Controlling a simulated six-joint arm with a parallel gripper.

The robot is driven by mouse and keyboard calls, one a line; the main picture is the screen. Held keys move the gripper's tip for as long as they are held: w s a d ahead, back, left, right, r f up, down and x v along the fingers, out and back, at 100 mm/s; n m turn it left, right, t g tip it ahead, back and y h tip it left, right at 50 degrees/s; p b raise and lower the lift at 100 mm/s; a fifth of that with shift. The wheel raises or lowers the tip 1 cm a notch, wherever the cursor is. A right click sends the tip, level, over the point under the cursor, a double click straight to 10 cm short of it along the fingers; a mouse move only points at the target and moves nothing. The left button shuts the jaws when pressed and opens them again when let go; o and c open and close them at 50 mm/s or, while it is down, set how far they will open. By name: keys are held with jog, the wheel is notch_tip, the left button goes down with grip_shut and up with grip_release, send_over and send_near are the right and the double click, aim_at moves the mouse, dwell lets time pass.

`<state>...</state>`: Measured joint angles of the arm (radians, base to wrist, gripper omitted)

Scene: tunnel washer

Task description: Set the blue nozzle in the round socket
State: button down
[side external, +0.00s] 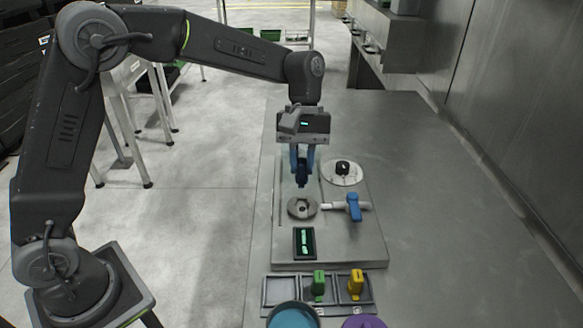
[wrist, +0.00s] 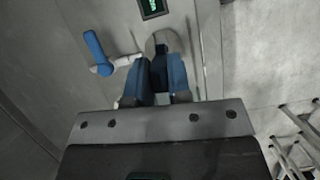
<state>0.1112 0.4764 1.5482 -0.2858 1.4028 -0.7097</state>
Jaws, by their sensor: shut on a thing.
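My gripper (side external: 301,167) is shut on the blue nozzle (side external: 302,181) and holds it upright above the metal plate. The nozzle's lower end is just above and behind the round socket (side external: 302,207) in the side view, apart from it as far as I can see. The grey ring of the socket (wrist: 162,40) shows just past the fingertips, partly covered. The socket has a dark hole in its middle.
A blue-handled valve (side external: 353,206) on a white pipe stands right beside the socket. A round white dial with a black knob (side external: 343,168) is behind it. A green-lit display (side external: 304,243) lies in front. A tray (side external: 282,291) holds a green nozzle (side external: 319,283) and a yellow nozzle (side external: 355,283); its left compartment is empty.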

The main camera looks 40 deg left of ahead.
aim_at(303, 181)
jog(key=shift+w+f+n, duration=0.1)
jog(key=shift+w+n, duration=0.15)
jog(key=shift+n, duration=0.35)
jog(key=shift+f, duration=2.5)
jog(key=shift+f, duration=0.35)
jog(key=shift+f, duration=0.35)
jog(key=shift+f, duration=0.35)
jog(key=shift+f, duration=0.3)
jog(key=shift+f, duration=0.2)
